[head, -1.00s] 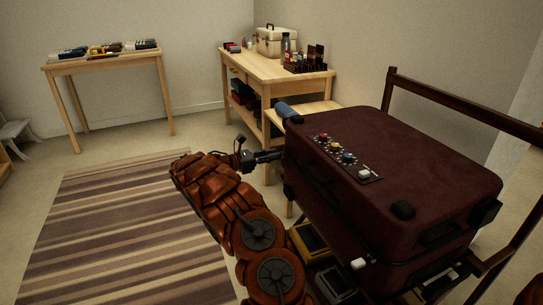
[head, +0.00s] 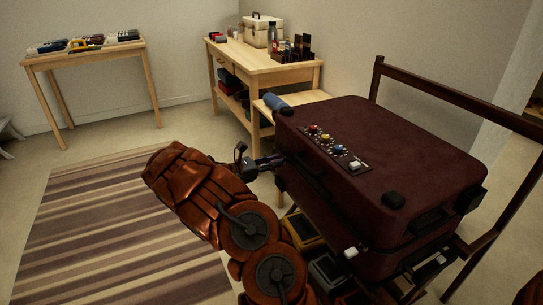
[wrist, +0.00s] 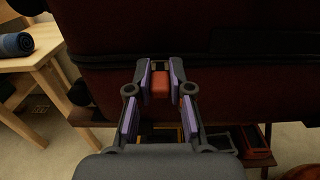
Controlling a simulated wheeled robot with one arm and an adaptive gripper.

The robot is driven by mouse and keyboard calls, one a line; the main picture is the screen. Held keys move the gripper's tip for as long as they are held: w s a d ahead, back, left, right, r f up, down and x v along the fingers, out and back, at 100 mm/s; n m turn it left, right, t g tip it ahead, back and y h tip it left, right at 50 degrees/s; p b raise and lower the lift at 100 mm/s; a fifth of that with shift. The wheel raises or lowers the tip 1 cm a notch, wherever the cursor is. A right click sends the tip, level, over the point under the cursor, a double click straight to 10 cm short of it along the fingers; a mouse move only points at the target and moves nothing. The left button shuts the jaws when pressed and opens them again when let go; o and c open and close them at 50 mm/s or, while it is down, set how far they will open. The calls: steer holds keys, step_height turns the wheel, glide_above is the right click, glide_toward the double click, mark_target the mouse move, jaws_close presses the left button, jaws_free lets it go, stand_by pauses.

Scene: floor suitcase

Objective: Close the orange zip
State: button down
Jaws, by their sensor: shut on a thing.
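A dark red suitcase (head: 385,150) lies flat on a dark wooden rack, its dark zip line (wrist: 225,58) running along the side facing my arm. My gripper (wrist: 160,84) is at that side, near the suitcase's far left end. Its fingers are shut on a small orange-red block, the orange zip pull (wrist: 160,88), in the wrist view. In the head view the fingertips (head: 281,161) reach the suitcase side, and the orange pull is hidden there. A white tab (head: 350,252) shows at the near end of the same side.
A panel of coloured knobs (head: 333,146) is on the lid. Trays (head: 303,230) sit under the suitcase. A rack rail (head: 450,95) rises behind. A workbench (head: 265,70) and a small table (head: 85,55) stand farther back. The striped rug (head: 110,230) is clear.

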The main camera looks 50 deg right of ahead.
steer(key=shift+s+a+f, duration=0.1)
steer(key=shift+s+a, duration=0.35)
steer(key=shift+s, duration=0.25)
steer(key=shift+s+a+f, duration=0.1)
steer(key=shift+s+a, duration=0.3)
steer(key=shift+s, duration=0.25)
steer(key=shift+s+a, duration=0.45)
steer(key=shift+s, duration=0.25)
steer(key=c, duration=1)
jaws_free()
steer(key=shift+s+d+r, duration=0.1)
steer(key=shift+r, duration=0.05)
steer(key=shift+c, duration=0.2)
steer(key=v, duration=1.2)
steer(key=shift+r, duration=0.1)
